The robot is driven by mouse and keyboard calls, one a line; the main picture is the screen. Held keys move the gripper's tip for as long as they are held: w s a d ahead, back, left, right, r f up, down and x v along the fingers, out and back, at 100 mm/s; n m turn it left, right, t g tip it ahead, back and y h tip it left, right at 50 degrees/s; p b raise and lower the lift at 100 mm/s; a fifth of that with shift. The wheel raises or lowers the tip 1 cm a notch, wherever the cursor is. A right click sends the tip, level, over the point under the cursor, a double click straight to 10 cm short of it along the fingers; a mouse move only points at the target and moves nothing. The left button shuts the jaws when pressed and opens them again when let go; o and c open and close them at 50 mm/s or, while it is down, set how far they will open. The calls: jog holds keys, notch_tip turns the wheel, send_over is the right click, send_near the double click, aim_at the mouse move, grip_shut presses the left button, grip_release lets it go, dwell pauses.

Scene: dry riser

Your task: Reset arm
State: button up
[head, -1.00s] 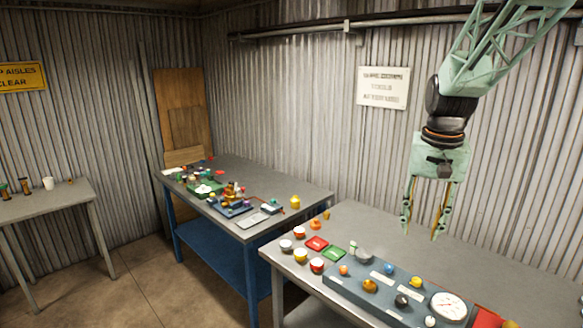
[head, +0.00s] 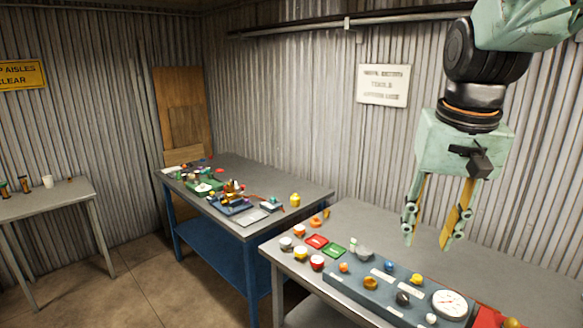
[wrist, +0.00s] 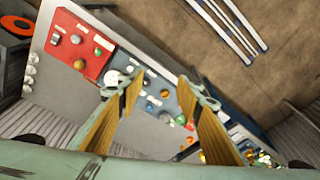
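My gripper (head: 430,228) hangs from my arm with its fingers pointing down above the right-hand grey table (head: 360,225) in the head view. Its two fingers are spread apart with nothing between them. In the wrist view the open fingers (wrist: 158,108) show yellow inner pads. Below them are the grey-blue control panel (head: 350,293) with a white dial (head: 449,305), and a red panel (head: 488,318) at its right end. The red panel also shows in the wrist view (wrist: 82,42). The gripper is apart from all of these.
Several knobs and small coloured pads, such as a green pad (head: 334,250), lie along the table's left part. A blue-framed table (head: 300,187) with small parts stands at centre, and a grey table (head: 50,203) at left. A corrugated wall (head: 285,100) is behind.

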jog(key=s+a+f+n+b, duration=0.1)
jog(key=s+a, duration=0.1)
jog(key=s, duration=1)
jog(key=s+a+f+n+t, duration=0.1)
jog(key=s+a, duration=0.2)
jog(key=s, duration=0.9)
jog(key=shift+s+a+n+t+b, duration=0.15)
jog(key=shift+a+n+t+b, duration=0.15)
jog(key=shift+n+b, duration=0.1)
jog(key=shift+o, duration=0.7)
dwell(0.3)
